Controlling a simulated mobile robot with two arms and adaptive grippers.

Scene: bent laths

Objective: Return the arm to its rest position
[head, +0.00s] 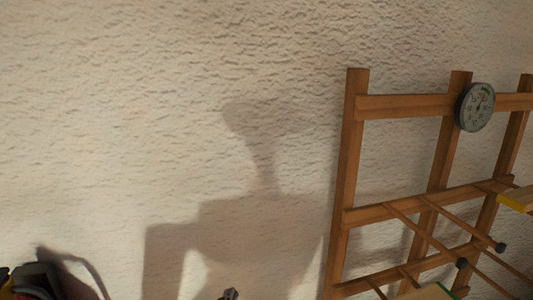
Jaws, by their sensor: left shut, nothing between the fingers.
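My left gripper (230,294) barely shows at the bottom edge, left of the middle, as a small dark tip in front of the pale wall. It is shut and empty, and touches nothing that I can see. The rest of it and most of its arm are below the picture. My right gripper is not in view.
A wooden lath rack (352,150) stands against the rough pale wall (150,90) at the right. Thin rods with dark ends stick out below. Dark, red and yellow shapes, unclear, fill the bottom left corner.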

